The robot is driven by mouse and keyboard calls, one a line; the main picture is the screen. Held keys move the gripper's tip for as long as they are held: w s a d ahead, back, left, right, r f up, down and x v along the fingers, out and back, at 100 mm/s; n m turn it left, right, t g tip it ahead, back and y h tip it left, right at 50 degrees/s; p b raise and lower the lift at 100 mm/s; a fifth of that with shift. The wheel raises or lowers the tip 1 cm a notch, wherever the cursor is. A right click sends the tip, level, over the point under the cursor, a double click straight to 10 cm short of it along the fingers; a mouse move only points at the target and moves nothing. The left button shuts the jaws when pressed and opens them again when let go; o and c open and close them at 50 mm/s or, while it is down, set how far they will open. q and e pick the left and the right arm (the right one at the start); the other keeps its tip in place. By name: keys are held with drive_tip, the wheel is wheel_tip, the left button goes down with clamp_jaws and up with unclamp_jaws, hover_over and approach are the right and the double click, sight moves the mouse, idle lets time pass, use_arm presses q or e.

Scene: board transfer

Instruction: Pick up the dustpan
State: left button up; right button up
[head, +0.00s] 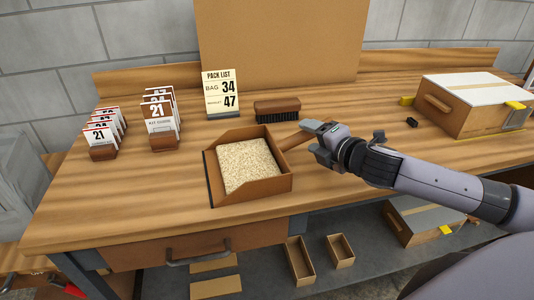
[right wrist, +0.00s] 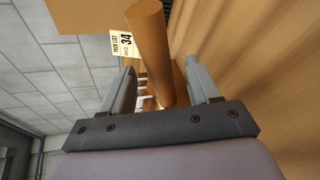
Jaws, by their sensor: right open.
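The dustpan (head: 282,184) is a brown, open-fronted pan on the wooden workbench, with pale granular material (head: 248,166) in it. Its round wooden handle (head: 292,141) points right, toward my right gripper (head: 314,141). The right gripper is open at the handle's end. In the right wrist view the handle (right wrist: 152,45) stands between the two open fingers (right wrist: 160,75), with gaps visible on both sides. My left gripper is not in view.
A brush (head: 277,109) lies behind the dustpan, near a pack list sign (head: 221,92). Two card holders (head: 104,152) (head: 163,140) stand at the left. A lidded box (head: 450,112) and a small black object (head: 411,122) are at the right. The bench front is clear.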

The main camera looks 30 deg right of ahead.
drive_tip(key=shift+x, duration=2.4)
clamp_jaws()
